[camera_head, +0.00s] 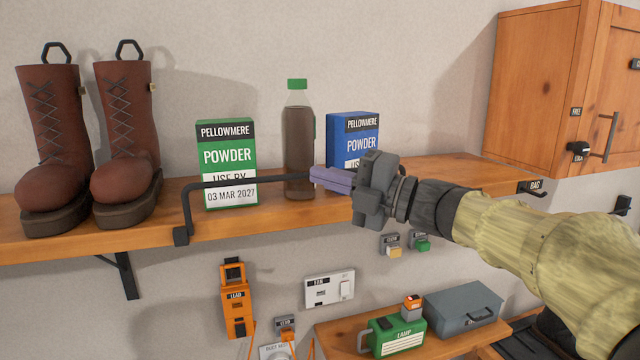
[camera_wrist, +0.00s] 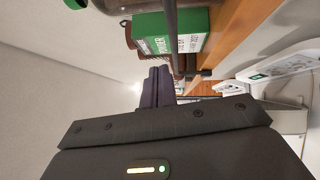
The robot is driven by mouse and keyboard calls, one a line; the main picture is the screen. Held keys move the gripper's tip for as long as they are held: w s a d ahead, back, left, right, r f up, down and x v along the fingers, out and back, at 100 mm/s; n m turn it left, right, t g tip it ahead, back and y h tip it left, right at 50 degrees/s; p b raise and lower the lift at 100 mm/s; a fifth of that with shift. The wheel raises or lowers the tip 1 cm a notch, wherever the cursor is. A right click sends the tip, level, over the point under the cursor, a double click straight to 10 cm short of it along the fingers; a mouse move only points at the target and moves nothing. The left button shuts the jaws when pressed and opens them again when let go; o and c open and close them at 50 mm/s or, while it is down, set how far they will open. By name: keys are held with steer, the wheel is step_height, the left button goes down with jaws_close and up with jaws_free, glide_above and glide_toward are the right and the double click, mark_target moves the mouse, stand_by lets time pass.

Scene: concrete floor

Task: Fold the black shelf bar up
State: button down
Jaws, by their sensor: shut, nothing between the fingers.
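The black shelf bar (camera_head: 250,181) stands above the front edge of the wooden shelf (camera_head: 270,225), passing in front of the green powder box. Its left leg goes down to a black pivot block (camera_head: 181,237) on the shelf edge. Its right part is hidden behind my gripper. The bar also shows in the wrist view as a dark rod (camera_wrist: 171,35). My gripper (camera_head: 318,179) is shut and empty, its purple-grey fingers pointing left at the bar's height. The fingertips overlap the bar in the head view; I cannot tell whether they touch it. The shut fingers also show in the wrist view (camera_wrist: 158,80).
Brown boots (camera_head: 128,130), a green powder box (camera_head: 228,170), a dark bottle (camera_head: 298,150) and a blue powder box (camera_head: 353,135) stand on the shelf. A wooden cabinet (camera_head: 545,85) hangs at right. Below are an orange device (camera_head: 235,305) and a lower shelf with a green lamp (camera_head: 395,335).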

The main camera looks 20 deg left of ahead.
steer(key=s+d+r+b, duration=0.15)
steer(key=d+b, duration=0.25)
steer(key=d, duration=0.6)
steer(key=w+d+f+m+t+h, duration=0.7)
steer(key=w+m+t, duration=0.4)
steer(key=m, duration=0.4)
steer(key=d+f+m+t+h, duration=0.2)
steer(key=d+f+m+h, duration=0.65)
steer(key=f, duration=0.55)
steer(key=s+d+f+m+g+h, duration=0.25)
steer(key=s+f+m, duration=0.2)
steer(key=f, duration=0.35)
steer(key=s+d+f+m+g+h, duration=0.1)
steer(key=s+d+f+m+g, duration=0.35)
steer(key=f, duration=0.45)
steer(key=s+f+m+g, duration=0.3)
steer(key=s+f+g, duration=0.3)
steer(key=s, duration=0.8)
step_height(320, 180, down, 3)
steer(key=shift+s+a+f, duration=0.1)
steer(key=shift+s+a, duration=0.2)
steer(key=shift+s, duration=0.1)
